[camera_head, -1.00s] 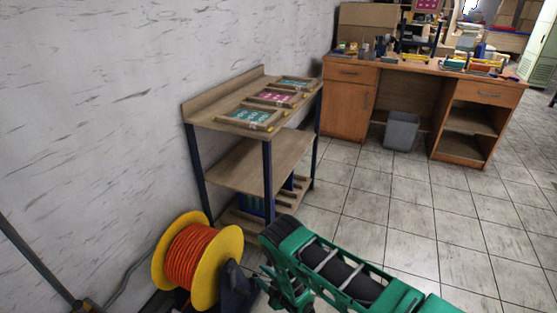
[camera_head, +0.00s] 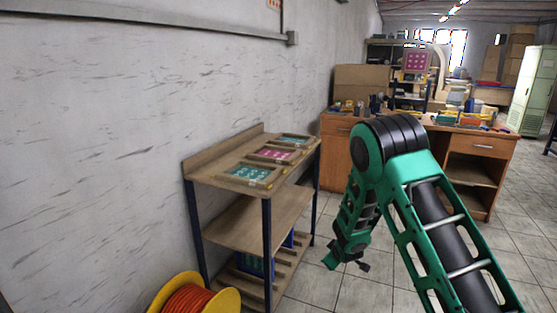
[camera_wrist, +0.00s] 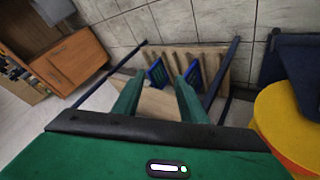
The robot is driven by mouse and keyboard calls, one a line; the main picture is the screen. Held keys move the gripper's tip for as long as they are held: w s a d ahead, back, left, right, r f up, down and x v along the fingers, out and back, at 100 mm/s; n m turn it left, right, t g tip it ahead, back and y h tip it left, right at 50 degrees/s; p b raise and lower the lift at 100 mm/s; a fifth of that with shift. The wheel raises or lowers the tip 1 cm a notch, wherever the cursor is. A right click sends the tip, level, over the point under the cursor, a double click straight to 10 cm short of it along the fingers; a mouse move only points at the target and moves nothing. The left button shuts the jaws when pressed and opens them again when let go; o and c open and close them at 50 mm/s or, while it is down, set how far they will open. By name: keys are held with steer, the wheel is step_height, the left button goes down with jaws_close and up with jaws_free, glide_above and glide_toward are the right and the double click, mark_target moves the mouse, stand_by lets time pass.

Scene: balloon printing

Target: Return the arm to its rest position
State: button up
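My arm is green and black, and in the head view it rises at right with its bent elbow in front of the wooden desk. My gripper (camera_head: 347,263) hangs low, pointing down, to the right of the wooden shelf rack and apart from it. In the wrist view my gripper (camera_wrist: 157,88) shows its two green fingers spread apart, with nothing between them. Beyond the fingertips lie the rack's lower shelf and blue frames.
The shelf rack (camera_head: 235,222) stands against the wall, with several framed screens on top. An orange cable reel (camera_head: 190,298) is at the bottom left. The wooden desk (camera_head: 468,144) stands behind my arm. Tiled floor (camera_head: 365,296) is free around the gripper.

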steer(key=s+d+r+m+g+h, duration=0.2)
steer(key=s+d+r+m+g, duration=0.35)
steer(key=s+d+r, duration=1.35)
steer(key=s+r+m+g, duration=0.1)
steer(key=s+r+m, duration=0.2)
steer(key=s, duration=0.8)
steer(key=s+r+m+g+y, duration=0.1)
steer(key=s+r+m, duration=0.1)
steer(key=s, duration=0.9)
steer(key=s+d+r+m+g+y, duration=0.1)
steer(key=s+r+m, duration=0.2)
steer(key=s, duration=0.9)
steer(key=shift+r+m, duration=0.3)
steer(key=shift+m, duration=0.45)
steer(key=shift+d, duration=0.1)
steer(key=shift+w+f+g, duration=0.25)
steer(key=shift+w, duration=0.35)
